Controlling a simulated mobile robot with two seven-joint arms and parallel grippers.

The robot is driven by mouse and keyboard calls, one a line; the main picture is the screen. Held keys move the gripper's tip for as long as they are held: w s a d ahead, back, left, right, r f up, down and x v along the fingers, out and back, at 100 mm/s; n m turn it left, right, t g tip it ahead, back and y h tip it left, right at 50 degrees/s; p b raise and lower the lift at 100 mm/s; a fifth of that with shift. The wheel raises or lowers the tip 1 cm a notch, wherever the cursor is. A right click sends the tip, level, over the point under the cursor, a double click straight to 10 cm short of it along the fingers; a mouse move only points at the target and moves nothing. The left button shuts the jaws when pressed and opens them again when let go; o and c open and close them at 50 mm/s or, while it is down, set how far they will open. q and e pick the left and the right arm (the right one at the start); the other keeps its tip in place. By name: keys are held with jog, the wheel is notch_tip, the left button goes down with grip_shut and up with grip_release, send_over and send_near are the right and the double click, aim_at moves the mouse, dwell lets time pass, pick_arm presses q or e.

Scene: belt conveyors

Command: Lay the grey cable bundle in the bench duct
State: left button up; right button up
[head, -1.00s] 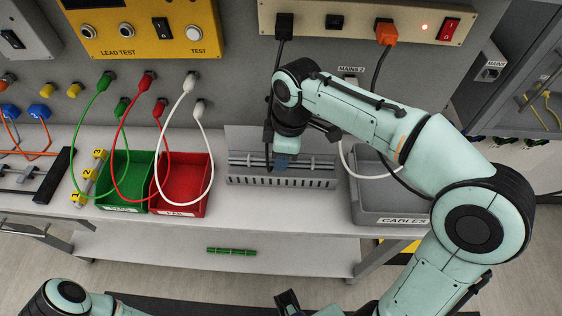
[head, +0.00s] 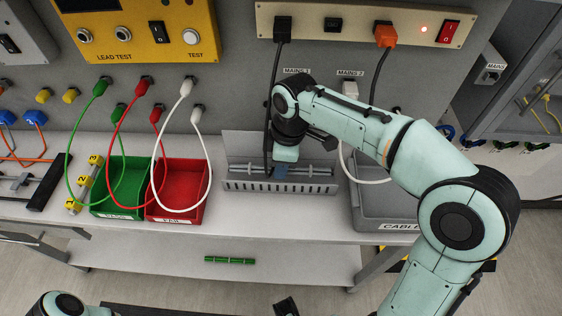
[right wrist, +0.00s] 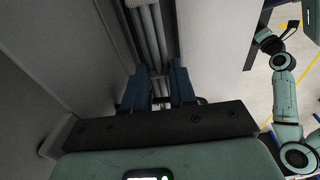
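The grey cable bundle (head: 313,171) lies lengthwise over the bench duct (head: 262,187), between its tall back wall and slotted front wall. It looks low, at or just inside the opening; whether it touches the bottom cannot be seen. My right gripper (head: 281,173) points down at the middle of the bundle. In the right wrist view its blue fingers (right wrist: 160,85) stand on either side of the bundle (right wrist: 148,35), with almost no gap. The bundle's strands run away between them. My left gripper is not clearly in view; only part of that arm shows at the bottom left.
A grey cables bin (head: 372,217) stands right of the duct, partly behind my right arm. A red bin (head: 180,185) and a green bin (head: 118,212) stand left, with looped test leads above. A black mains lead (head: 272,100) hangs behind my gripper. The bench front (head: 260,230) is clear.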

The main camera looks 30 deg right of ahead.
jog(key=o, duration=0.5)
jog(key=shift+r, duration=0.1)
jog(key=r+p, duration=0.1)
jog(key=r, duration=0.3)
jog(key=d+r+p, duration=0.1)
jog(key=r, duration=0.3)
jog(key=s+r+p, duration=0.1)
jog(key=r, duration=0.4)
jog(key=shift+d, duration=0.15)
